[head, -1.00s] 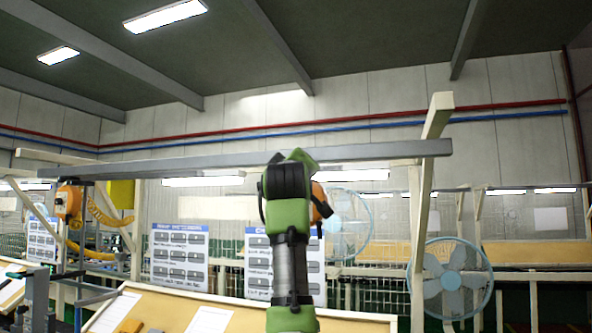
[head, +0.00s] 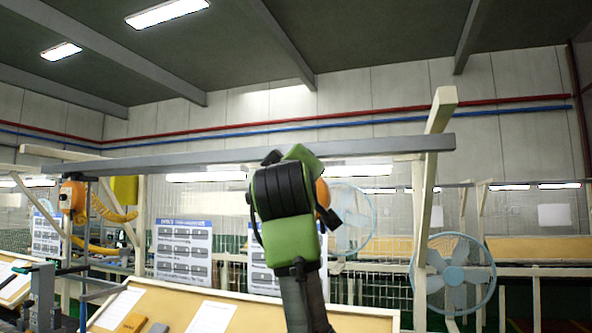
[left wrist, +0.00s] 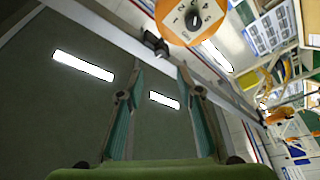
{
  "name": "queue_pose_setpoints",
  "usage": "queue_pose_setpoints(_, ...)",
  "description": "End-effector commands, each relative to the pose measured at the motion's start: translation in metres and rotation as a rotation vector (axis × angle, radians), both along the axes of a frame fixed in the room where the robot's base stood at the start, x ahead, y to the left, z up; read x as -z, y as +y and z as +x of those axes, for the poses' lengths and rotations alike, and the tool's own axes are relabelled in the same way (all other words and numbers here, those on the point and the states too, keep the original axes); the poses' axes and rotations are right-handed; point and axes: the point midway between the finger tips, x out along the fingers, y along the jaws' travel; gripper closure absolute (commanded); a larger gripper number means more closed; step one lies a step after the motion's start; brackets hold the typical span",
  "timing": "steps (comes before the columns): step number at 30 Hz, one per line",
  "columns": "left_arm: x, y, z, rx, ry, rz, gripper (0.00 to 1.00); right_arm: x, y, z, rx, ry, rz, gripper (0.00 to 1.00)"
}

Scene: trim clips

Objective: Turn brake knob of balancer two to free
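An orange balancer (head: 322,193) hangs under the grey overhead rail, mostly hidden behind my green and black left arm in the head view. In the left wrist view its round orange face (left wrist: 212,18) is at the top, cut by the frame edge. The knob lies beyond the fingertips, up and right, untouched. My right gripper is not in view.
Another orange balancer (head: 72,197) with a yellow coiled hose hangs at the left. The grey rail (head: 380,142) and a cream post (head: 432,180) are near my arm. A slanted board (head: 255,318) is below, a blue fan (head: 455,280) at the right.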

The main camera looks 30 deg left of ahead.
Motion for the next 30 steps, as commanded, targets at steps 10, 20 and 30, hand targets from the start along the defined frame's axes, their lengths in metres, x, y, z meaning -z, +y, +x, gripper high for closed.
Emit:
queue_pose_setpoints(10, 0.005, -0.009, -0.016, 0.0, 0.0, 0.0, 0.67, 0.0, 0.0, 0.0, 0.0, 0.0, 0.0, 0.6)
queue_pose_setpoints(20, 0.005, -0.009, -0.016, 0.0, 0.0, 0.0, 0.67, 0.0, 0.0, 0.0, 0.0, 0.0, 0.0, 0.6)
queue_pose_setpoints(30, 0.063, -0.012, 0.013, 0.008, 0.105, 0.037, 0.67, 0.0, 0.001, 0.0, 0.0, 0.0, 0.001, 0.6)
